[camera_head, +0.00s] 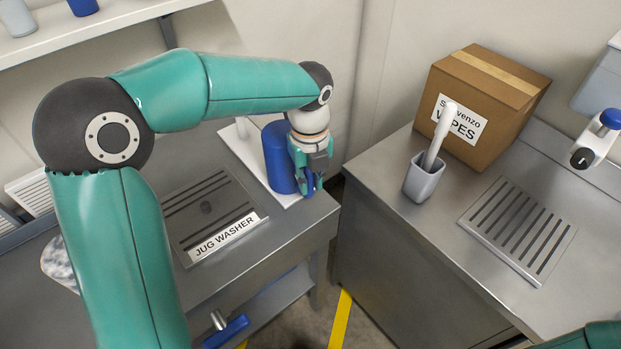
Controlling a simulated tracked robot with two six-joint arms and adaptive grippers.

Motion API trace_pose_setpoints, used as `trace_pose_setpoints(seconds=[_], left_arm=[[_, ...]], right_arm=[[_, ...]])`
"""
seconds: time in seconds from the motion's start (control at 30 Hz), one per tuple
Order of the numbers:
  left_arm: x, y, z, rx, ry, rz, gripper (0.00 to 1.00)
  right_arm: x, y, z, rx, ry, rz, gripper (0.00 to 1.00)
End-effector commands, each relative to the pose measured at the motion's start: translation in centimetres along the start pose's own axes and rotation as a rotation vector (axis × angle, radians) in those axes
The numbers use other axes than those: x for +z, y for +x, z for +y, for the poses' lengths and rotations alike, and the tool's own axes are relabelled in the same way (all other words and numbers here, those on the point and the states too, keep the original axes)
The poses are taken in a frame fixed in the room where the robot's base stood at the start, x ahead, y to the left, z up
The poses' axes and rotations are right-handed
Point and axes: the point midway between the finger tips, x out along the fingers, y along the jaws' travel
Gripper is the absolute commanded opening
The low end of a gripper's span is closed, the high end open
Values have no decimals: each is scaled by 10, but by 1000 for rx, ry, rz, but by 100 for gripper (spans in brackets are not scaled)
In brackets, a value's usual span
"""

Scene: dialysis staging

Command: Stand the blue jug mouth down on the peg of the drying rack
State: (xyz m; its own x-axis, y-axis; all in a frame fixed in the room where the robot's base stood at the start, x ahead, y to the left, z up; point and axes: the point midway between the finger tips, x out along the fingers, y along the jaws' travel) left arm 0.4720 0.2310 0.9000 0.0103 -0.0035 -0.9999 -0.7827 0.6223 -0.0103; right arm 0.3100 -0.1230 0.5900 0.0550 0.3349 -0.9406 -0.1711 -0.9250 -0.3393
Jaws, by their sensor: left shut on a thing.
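The blue jug (277,158) is at the far right corner of the left steel counter, over the white drying rack (232,145). It looks upright in line. My arm hides its upper end, so I cannot tell which way its mouth faces or whether a peg is inside it. One white peg (242,127) shows to the left of the jug. My left gripper (311,183) points down at the jug's right side and is shut on it, apparently at the handle. Only a teal bit of my right arm shows at the bottom right; its gripper is out of view.
A slotted plate labelled JUG WASHER (210,208) lies in front of the rack. A gap separates the right counter (385,200), which holds a grey cup with a white brush (420,180), a cardboard box (485,100) and a drain grille (518,230).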

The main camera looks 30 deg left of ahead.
Motion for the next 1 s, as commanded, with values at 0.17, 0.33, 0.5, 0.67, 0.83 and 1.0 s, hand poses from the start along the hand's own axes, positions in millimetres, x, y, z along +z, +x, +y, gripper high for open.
trace_pose_setpoints(seconds=[0.17,0.33,0.5,0.67,0.83,1.0], left_arm=[[0,3,0,0,0,0,0],[0,3,0,0,0,0,40],[0,3,0,0,0,0,49],[0,3,0,0,0,0,49],[0,-5,-1,-2,0,-2,49],[0,-30,-1,-4,0,-3,49]], right_arm=[[0,2,1,0,0,0,50],[0,2,1,0,0,0,50],[0,2,1,0,0,0,50],[0,2,1,0,0,0,50],[0,1,0,0,0,0,50],[0,1,0,0,0,0,50]])
